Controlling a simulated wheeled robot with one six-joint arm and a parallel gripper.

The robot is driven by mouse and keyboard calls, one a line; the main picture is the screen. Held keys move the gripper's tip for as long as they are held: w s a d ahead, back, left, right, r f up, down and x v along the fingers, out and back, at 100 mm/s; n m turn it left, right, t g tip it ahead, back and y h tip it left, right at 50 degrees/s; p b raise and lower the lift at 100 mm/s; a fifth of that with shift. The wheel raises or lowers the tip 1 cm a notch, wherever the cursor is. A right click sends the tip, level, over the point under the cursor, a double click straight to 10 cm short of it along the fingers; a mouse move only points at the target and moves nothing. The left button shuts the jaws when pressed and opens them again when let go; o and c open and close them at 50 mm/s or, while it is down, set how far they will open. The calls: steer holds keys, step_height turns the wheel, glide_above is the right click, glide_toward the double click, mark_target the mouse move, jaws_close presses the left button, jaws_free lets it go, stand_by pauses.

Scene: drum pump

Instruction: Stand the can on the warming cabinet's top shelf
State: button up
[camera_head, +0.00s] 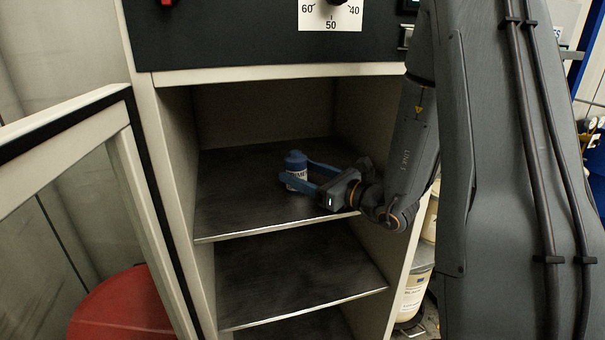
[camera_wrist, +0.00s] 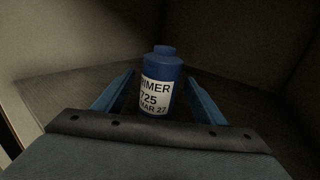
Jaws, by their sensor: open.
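The can (camera_head: 296,168) is small and blue with a white label. It stands upright on the top shelf (camera_head: 235,205) of the warming cabinet (camera_head: 170,120). My gripper (camera_head: 297,174) reaches in over the top shelf from the right. In the wrist view its blue fingers (camera_wrist: 160,95) are spread, one on each side of the can, with a visible gap on both sides. The foot of the can is partly hidden by the gripper body.
The cabinet's glazed door (camera_head: 90,190) stands open at the left. A lower shelf (camera_head: 300,275) is bare. The top shelf is clear around the can. A red round object (camera_head: 120,310) shows behind the door glass, and a pale labelled container (camera_head: 412,295) stands right of the cabinet.

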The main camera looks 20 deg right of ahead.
steer(key=shift+r, duration=0.15)
steer(key=b+v, duration=0.2)
steer(key=v, duration=0.9)
steer(key=shift+w, duration=0.1)
steer(key=shift+s+d, duration=0.3)
steer(key=shift+s, duration=0.25)
steer(key=shift+s, duration=0.1)
